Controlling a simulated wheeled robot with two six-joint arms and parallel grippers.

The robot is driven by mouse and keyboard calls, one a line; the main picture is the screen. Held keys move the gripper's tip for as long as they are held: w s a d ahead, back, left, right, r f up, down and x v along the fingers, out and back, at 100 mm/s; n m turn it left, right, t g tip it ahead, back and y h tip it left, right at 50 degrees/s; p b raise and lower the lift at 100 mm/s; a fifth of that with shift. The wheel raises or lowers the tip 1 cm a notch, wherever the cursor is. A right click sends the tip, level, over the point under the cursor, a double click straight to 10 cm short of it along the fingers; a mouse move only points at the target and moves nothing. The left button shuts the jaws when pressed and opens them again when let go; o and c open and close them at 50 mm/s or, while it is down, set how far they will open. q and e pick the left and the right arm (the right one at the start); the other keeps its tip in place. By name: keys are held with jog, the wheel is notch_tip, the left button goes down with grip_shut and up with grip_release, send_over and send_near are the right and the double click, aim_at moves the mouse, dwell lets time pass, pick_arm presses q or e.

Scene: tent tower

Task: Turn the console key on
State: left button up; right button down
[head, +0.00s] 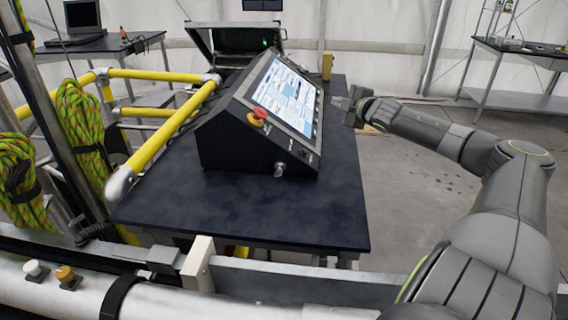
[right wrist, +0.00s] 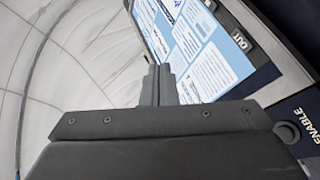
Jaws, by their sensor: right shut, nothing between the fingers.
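The black console (head: 215,140) stands on a dark table, its lit screen (head: 287,97) facing up and right. A small silver key-like part (head: 279,169) sticks out low on its near side; I cannot tell which way it is turned. A red knob on a yellow base (head: 257,114) sits above it. My right gripper (head: 343,104) is shut and empty, to the right of the screen. In the right wrist view its closed fingers (right wrist: 158,84) overlap the screen's edge; I cannot tell if they touch. The key does not show in that view. My left gripper is not in view.
The dark table top (head: 320,215) is clear in front of the console. Yellow rails (head: 165,135) run along its left side. An open case (head: 240,45) stands behind. A small yellow object (head: 327,66) stands at the table's back right. Open floor lies to the right.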

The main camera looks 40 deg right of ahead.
jog(key=m, duration=0.2)
jog(key=m+g+y, duration=0.1)
jog(key=g+y, duration=0.7)
jog(key=g, duration=0.3)
send_over(277, 173)
jog(key=f, duration=0.6)
jog(key=shift+s+d+f, duration=0.1)
jog(key=shift+s+f, duration=0.1)
jog(key=shift+f, duration=0.05)
jog(key=f, duration=0.2)
jog(key=s+d+f+p, duration=0.1)
jog(key=shift+f, duration=0.5)
